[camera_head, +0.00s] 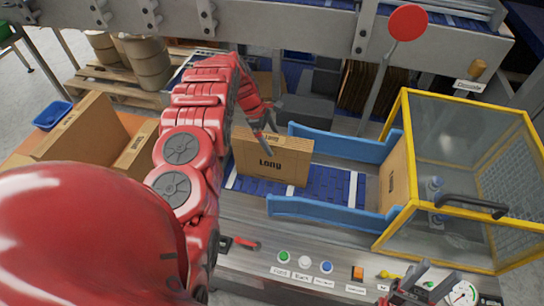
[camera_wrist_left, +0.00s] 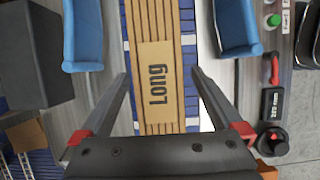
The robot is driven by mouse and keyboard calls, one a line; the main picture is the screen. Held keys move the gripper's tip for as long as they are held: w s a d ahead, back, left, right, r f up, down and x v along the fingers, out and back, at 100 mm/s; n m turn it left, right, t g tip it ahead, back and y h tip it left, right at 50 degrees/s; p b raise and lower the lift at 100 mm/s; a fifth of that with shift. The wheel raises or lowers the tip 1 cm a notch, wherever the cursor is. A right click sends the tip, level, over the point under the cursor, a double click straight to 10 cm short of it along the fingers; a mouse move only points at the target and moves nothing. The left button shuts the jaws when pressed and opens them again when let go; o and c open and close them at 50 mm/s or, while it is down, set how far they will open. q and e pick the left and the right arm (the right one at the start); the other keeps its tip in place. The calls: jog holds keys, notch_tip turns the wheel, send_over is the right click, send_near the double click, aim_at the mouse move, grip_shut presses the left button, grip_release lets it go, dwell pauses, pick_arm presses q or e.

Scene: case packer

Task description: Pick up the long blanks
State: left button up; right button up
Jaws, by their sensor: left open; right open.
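The long blanks (camera_head: 272,162) are a brown cardboard stack marked "Long", standing on edge on the blue belt between two blue guides. In the left wrist view the stack (camera_wrist_left: 158,50) shows from above as several parallel edges with a "Long" label. My left gripper (camera_head: 266,122) is at the top left end of the stack. In the left wrist view its fingers (camera_wrist_left: 160,76) are open, one on each side of the stack, with gaps between fingers and cardboard. My right gripper (camera_head: 412,288) is partly in view at the bottom right, open and away from the blanks.
Blue guides (camera_head: 335,213) flank the belt. A yellow-framed clear enclosure (camera_head: 470,150) stands right, with a brown board at its mouth. Cartons (camera_head: 85,135) stand left. A red disc (camera_head: 408,22) rises behind.

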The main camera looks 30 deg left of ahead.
aim_at(290, 163)
pick_arm(q)
jog(key=shift+p+x, duration=0.65)
jog(key=shift+x, duration=1.05)
jog(key=shift+w, duration=0.1)
grip_shut()
